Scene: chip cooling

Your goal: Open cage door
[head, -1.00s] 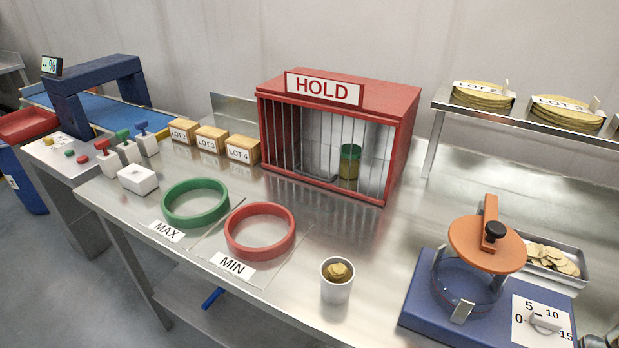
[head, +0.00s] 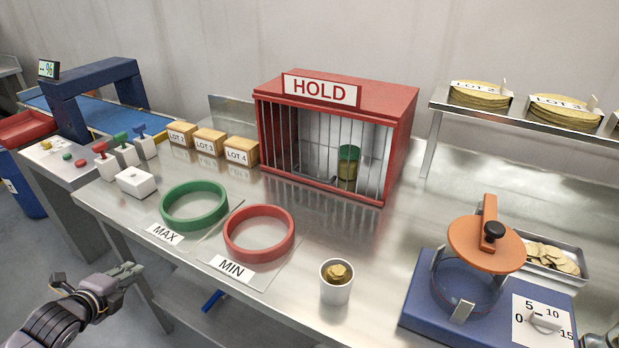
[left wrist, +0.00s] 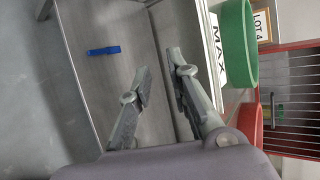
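The red cage (head: 405,125) with the HOLD sign stands at the back middle of the table. Its barred front door (head: 322,150) appears closed. A green and gold cup (head: 347,165) stands inside behind the bars. The barred front also shows at the right edge of the left wrist view (left wrist: 290,95). My left gripper (head: 135,271) is low at the left, off the table's front edge and well away from the cage. The left wrist view shows its fingers (left wrist: 160,65) apart and empty. Something grey at the bottom right corner may be part of my right gripper.
Green ring (head: 194,204) and red ring (head: 259,232) lie between my left gripper and the cage. A chip cup (head: 337,284) stands near the front edge. Lot boxes (head: 240,151) stand left of the cage. A blue device (head: 430,310) is at the right.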

